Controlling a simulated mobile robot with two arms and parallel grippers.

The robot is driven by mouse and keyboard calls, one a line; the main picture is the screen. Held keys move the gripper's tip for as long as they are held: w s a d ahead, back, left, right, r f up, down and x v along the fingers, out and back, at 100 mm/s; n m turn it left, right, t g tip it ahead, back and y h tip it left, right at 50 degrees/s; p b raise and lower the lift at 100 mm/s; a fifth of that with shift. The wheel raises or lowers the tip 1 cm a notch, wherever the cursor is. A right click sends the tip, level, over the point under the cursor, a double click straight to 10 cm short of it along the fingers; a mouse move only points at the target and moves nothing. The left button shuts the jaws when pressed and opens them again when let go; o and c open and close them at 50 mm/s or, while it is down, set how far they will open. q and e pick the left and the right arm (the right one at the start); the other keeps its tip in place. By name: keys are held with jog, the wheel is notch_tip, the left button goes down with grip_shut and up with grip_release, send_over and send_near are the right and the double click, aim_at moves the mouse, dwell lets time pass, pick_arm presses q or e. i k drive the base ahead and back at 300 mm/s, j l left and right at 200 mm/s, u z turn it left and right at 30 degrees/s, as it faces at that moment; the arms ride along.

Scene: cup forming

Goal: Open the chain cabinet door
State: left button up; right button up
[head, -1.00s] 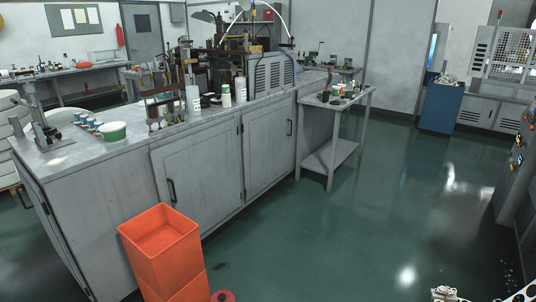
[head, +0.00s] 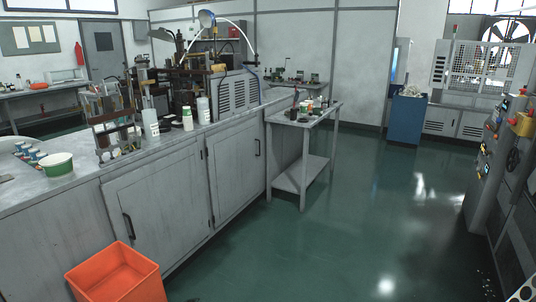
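A long grey cabinet bench stands at the left in the head view, with two closed doors in its front. The nearer door (head: 158,213) has a black vertical handle (head: 127,226) on its left side. I cannot tell which of these, if any, is the chain cabinet door; no chain shows clearly. Neither of my grippers is in view. Only a small white piece of my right arm shows in the bottom right corner.
An orange bin (head: 116,273) stands on the floor before the nearer door. A small grey table (head: 302,115) stands beyond the farther door. A blue cabinet (head: 405,118) and control panel (head: 493,150) stand at the right. The green floor (head: 350,220) between is clear.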

aim_at(233, 153)
jog(key=i, duration=2.7)
